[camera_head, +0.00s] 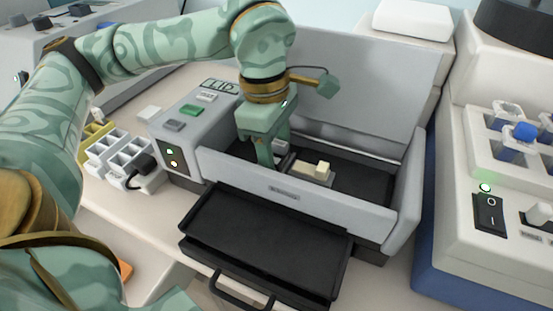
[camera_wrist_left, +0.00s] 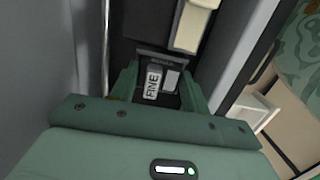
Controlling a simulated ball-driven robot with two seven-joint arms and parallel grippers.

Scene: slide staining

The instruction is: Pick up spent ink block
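My left gripper (camera_head: 265,160) reaches down into the open grey machine (camera_head: 300,195). In the left wrist view its two fingers (camera_wrist_left: 158,92) stand apart, one on each side of a dark holder (camera_wrist_left: 155,52). Between them are a grey block marked "FINE" (camera_wrist_left: 153,83) and a plain light grey block (camera_wrist_left: 171,80). I see no clear grip on either. A cream block (camera_head: 322,169) sits on a paler base inside the machine, right of the gripper; a cream piece (camera_wrist_left: 192,25) also shows in the left wrist view. No block is marked as spent ink. My right gripper is out of view.
The machine's front wall, raised lid (camera_head: 350,85) and side walls surround the gripper. A black drawer tray (camera_head: 265,240) juts out in front, empty. White compartment racks (camera_head: 122,155) stand at left. A white device with a switch (camera_head: 490,213) stands at right.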

